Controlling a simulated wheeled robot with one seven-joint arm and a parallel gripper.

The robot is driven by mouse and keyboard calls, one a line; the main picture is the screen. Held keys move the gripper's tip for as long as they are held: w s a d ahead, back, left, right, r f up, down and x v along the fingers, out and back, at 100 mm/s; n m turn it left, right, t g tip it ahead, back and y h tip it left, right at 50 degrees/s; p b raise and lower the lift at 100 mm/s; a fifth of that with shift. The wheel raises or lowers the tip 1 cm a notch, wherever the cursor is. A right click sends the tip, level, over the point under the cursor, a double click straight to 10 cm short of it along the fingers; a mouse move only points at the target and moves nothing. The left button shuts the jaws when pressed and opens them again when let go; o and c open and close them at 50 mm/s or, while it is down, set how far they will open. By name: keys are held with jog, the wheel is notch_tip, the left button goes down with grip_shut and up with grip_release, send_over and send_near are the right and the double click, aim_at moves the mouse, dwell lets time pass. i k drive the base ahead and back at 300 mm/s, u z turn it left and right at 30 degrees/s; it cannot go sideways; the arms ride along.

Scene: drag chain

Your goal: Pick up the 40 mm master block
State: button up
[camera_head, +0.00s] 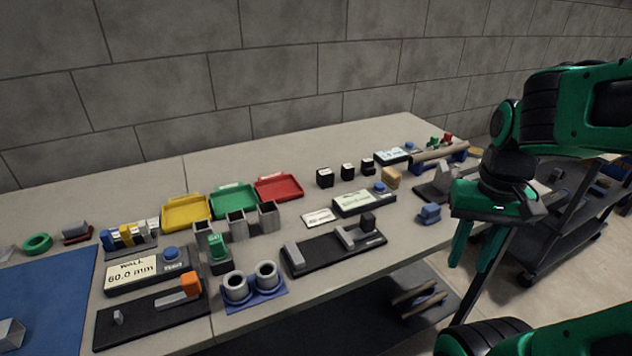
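Three small dark blocks with pale labelled tops stand in a row at the back middle of the table: a left one (325,178), a middle one (348,172) and a right one (368,166). The labels are too small to read, so I cannot tell which block, if any of these, is the 40 mm master block. My gripper (466,277) hangs at the right, off the table's front edge, fingers pointing down. Its green fingers are apart with nothing between them. It is well to the right of the blocks.
Yellow (187,212), green (233,199) and red (279,187) trays are left. A dark cart (570,225) stands right. Bare table lies behind the blocks.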

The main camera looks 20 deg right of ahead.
aim_at(325, 176)
jog(key=u, duration=1.5)
jog(key=k, duration=2)
jog(key=z, duration=1.25)
jog(key=i, duration=1)
jog(key=u, duration=0.05)
